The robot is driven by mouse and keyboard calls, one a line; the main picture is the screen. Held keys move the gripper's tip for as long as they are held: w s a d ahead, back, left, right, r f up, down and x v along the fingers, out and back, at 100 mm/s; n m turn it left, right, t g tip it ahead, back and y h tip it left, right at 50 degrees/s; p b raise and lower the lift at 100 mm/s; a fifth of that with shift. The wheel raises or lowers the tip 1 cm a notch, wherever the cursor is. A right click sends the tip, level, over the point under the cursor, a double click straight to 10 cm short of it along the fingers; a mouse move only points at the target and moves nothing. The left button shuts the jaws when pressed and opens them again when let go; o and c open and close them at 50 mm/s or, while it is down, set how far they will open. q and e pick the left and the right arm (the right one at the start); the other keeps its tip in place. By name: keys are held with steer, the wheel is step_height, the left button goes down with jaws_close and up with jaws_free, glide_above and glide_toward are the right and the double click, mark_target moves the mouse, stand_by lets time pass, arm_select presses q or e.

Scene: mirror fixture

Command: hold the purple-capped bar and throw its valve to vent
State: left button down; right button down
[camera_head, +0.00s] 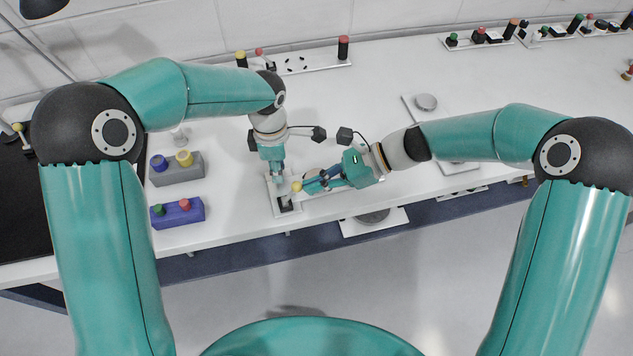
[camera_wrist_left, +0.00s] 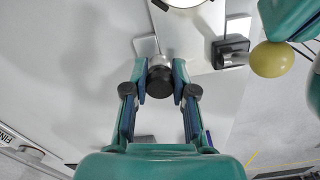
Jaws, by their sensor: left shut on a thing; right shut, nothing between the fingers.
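My left gripper (camera_head: 278,182) points down over a white plate (camera_head: 271,207) near the table's front edge. In the left wrist view its fingers (camera_wrist_left: 160,88) are shut on an upright bar with a round dark cap (camera_wrist_left: 160,80); no purple shows on it in these frames. Beside the bar is a black valve block (camera_head: 286,203), also in the left wrist view (camera_wrist_left: 232,51). A yellow ball knob (camera_head: 297,187), also in the left wrist view (camera_wrist_left: 271,59), is near the block. My right gripper (camera_head: 307,185) is shut and empty beside the knob; I cannot tell whether they touch.
A grey box (camera_head: 178,172) with blue and yellow knobs and a blue box (camera_head: 178,213) with green and red knobs stand to the left. A plate with a round disc (camera_head: 427,103) lies to the right. Other fixtures line the back. The table's centre back is clear.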

mark_target(295, 187)
steer(key=shift+s+a+r+h, duration=0.1)
steer(key=shift+a+r+h, duration=0.1)
steer(key=shift+h, duration=0.1)
steer(key=shift+s+a+r+t+h, duration=0.2)
steer(key=shift+a+r+t+h, duration=0.3)
steer(key=shift+h, duration=0.5)
steer(key=shift+s+a+r+h, duration=0.25)
steer(key=shift+a+r+h, duration=0.3)
steer(key=shift+h, duration=0.25)
steer(key=a+h, duration=0.1)
steer(key=a+t+h, duration=0.1)
steer(key=s+a+h, duration=0.1)
steer(key=h, duration=0.1)
steer(key=shift+a+r+n+t, duration=0.1)
steer(key=shift+r+n+t, duration=0.2)
steer(key=shift+r+n, duration=0.1)
steer(key=shift+d+f, duration=0.1)
steer(key=shift+d, duration=0.1)
steer(key=shift+r, duration=0.8)
